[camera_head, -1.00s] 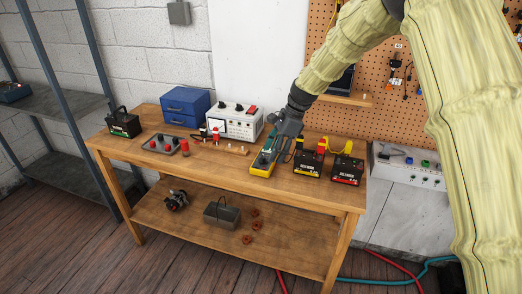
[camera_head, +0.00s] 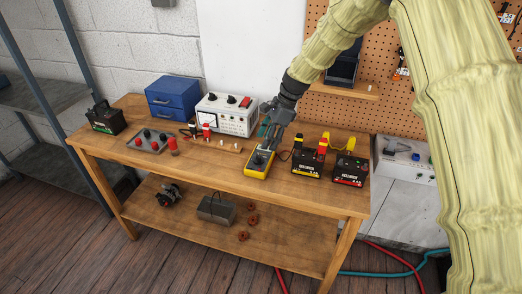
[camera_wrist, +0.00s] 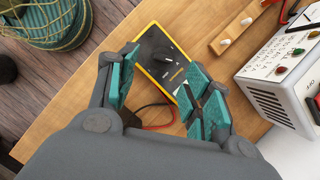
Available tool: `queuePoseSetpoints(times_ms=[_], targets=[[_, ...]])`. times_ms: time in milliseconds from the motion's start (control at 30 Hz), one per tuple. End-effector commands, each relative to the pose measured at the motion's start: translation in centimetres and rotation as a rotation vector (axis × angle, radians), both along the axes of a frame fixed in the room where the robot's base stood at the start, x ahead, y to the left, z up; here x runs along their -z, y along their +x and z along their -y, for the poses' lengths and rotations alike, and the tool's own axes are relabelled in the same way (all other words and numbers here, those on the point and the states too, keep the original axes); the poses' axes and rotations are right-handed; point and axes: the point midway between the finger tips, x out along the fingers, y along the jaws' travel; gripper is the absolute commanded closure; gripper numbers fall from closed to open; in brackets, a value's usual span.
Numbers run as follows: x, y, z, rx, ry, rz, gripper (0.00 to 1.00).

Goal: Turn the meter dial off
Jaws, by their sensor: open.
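The meter (camera_head: 258,168) is a yellow-edged handheld unit with a dark face, lying on the wooden bench right of centre. In the wrist view the meter (camera_wrist: 163,57) lies just beyond my gripper, with a small light dial mark on its dark face; the dial's setting is too small to read. My gripper (camera_wrist: 157,85) is open and empty, its teal-padded fingers spread on either side of the near part of the meter. In the head view my gripper (camera_head: 266,143) is right above the meter and hides its far end.
Two black batteries (camera_head: 307,164) with red and yellow clamps stand right of the meter. The bench front (camera_head: 200,172) is clear.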

Motion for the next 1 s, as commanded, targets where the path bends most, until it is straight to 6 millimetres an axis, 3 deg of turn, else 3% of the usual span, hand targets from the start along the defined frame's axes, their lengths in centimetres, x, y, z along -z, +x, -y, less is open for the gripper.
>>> queuePoseSetpoints(times_ms=[200,400,600,900,1000], targets=[[3.5,0.1,-1.3,0.0,0.0,-0.006,0.5],[5.6,0.0,-2.0,0.002,0.0,-0.005,0.5],[6.7,-0.1,-2.3,0.004,-0.001,-0.004,0.5],[6.8,-0.1,-2.3,0.004,-0.001,-0.004,0.5],[6.8,-0.1,-2.3,0.004,-0.001,-0.004,0.66]])
